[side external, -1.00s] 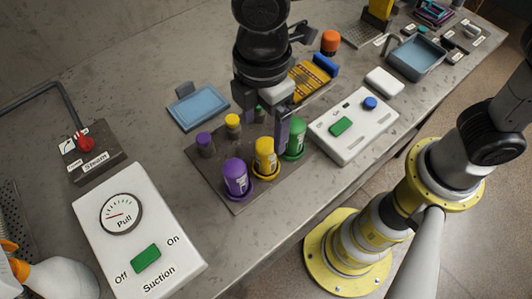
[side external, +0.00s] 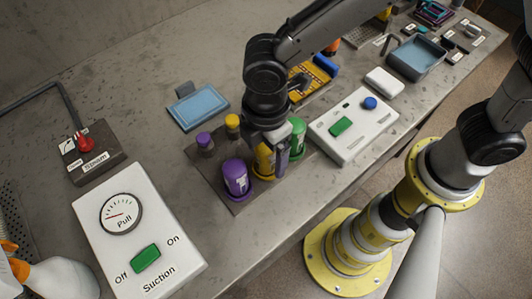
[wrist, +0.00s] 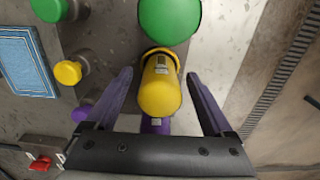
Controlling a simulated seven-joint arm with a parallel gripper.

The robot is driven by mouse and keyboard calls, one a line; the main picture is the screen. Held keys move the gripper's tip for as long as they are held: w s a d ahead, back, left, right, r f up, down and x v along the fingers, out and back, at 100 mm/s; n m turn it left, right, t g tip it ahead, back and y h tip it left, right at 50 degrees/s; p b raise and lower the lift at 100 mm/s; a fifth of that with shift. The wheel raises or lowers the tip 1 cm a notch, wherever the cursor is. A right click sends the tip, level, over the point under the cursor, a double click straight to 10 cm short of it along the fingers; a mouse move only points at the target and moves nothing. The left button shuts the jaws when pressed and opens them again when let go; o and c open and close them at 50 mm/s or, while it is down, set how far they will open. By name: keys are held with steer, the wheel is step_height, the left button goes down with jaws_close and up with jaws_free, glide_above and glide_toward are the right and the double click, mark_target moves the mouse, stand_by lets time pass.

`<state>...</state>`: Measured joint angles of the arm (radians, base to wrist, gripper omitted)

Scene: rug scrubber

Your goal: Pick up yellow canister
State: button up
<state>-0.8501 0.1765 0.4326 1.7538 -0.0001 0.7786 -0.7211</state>
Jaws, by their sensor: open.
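The yellow canister (side external: 263,162) stands upright on the dark tray (side external: 219,181), between the purple canister (side external: 236,178) and the green canister (side external: 297,138). My gripper (side external: 269,160) is lowered over it, partly hiding it in the side view. In the wrist view the yellow canister (wrist: 160,84) lies between my two open fingers (wrist: 160,88), with a visible gap on each side. The fingers do not appear to touch it. In that view the green canister (wrist: 169,16) is just above it, and the purple canister is mostly hidden below.
Small purple (side external: 205,141) and yellow (side external: 232,121) capped pieces stand behind the canisters. A white control box (side external: 350,135) sits right of the tray and a Pull/Suction panel (side external: 185,262) at the front left. A blue pad (side external: 198,107) lies behind.

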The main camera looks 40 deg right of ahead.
jaws_close()
steer(key=shift+r, duration=0.1)
stand_by(0.3)
steer(key=shift+r, duration=0.45)
step_height(320, 180, up, 2)
steer(key=shift+r, duration=0.15)
steer(key=s+d+r, duration=0.9)
steer(key=d, duration=0.1)
steer(key=shift+s+d+r, duration=0.15)
steer(key=shift+d+r, duration=0.1)
steer(key=shift+r, duration=0.1)
